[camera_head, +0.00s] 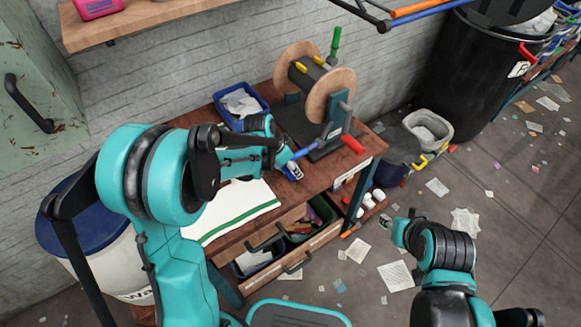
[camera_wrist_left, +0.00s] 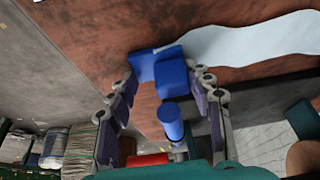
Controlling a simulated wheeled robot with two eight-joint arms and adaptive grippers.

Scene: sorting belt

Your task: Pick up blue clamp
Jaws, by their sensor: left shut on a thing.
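The blue clamp (camera_wrist_left: 170,75) is between the two fingers of my left gripper (camera_wrist_left: 163,88) in the left wrist view. Its blocky end faces away from my gripper, and its round blue handle points back toward my palm. The fingers are closed in on its sides. In the head view my left gripper (camera_head: 290,168) is over the workbench, in front of the spool stand, with a blue bar (camera_head: 304,153) beside its tip. Part of the clamp is hidden by my fingers.
The wooden workbench (camera_head: 340,172) carries a cable spool (camera_head: 318,80) on a stand with red and green handles. A blue bin (camera_head: 240,100) stands at its back left. A white towel (camera_head: 240,205) lies at the front. An open drawer (camera_head: 312,240) is below. Papers litter the floor.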

